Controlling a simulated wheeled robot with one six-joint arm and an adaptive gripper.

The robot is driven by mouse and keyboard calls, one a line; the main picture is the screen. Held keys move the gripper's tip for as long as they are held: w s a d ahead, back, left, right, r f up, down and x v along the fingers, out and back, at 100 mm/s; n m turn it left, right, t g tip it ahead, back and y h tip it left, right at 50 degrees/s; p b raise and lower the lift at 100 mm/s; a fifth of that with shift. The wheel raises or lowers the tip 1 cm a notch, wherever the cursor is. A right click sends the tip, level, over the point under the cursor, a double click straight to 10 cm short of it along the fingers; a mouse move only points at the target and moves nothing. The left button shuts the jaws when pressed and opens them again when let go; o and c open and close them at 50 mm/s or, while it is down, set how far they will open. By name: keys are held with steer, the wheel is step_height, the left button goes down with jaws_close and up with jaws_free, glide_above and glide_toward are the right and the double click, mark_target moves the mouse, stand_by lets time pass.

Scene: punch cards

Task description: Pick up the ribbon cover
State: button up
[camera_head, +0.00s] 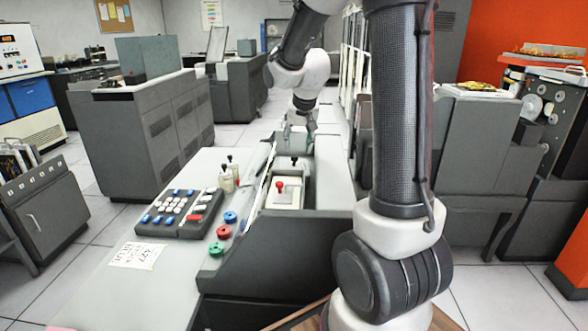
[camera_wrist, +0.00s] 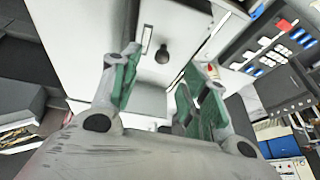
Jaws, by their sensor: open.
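My gripper (camera_head: 299,125) is open above the far end of the desk machine. In the wrist view its green-padded fingers (camera_wrist: 160,76) are spread with nothing between them. A black knob (camera_wrist: 161,54) stands on a pale panel (camera_wrist: 175,25), ahead of the gap between the fingers and apart from them. This is likely the ribbon cover with its handle. In the head view a dark knob (camera_head: 294,161) shows just below the gripper. Nearer in the machine's recess is a cream block with a red knob (camera_head: 280,187). No label tells which part is the cover.
A keypad (camera_head: 180,211) lies left of the recess, with blue, red and green round knobs (camera_head: 223,232) beside it. The machine's dark raised side (camera_head: 275,240) borders the recess. A paper note (camera_head: 137,255) lies on the desk.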

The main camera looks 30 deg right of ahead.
mark_target(295, 157)
steer(key=x, duration=0.6)
steer(key=shift+w+a+f, duration=0.1)
steer(key=shift+w+f, duration=0.15)
steer(key=shift+f, duration=0.05)
jaws_close()
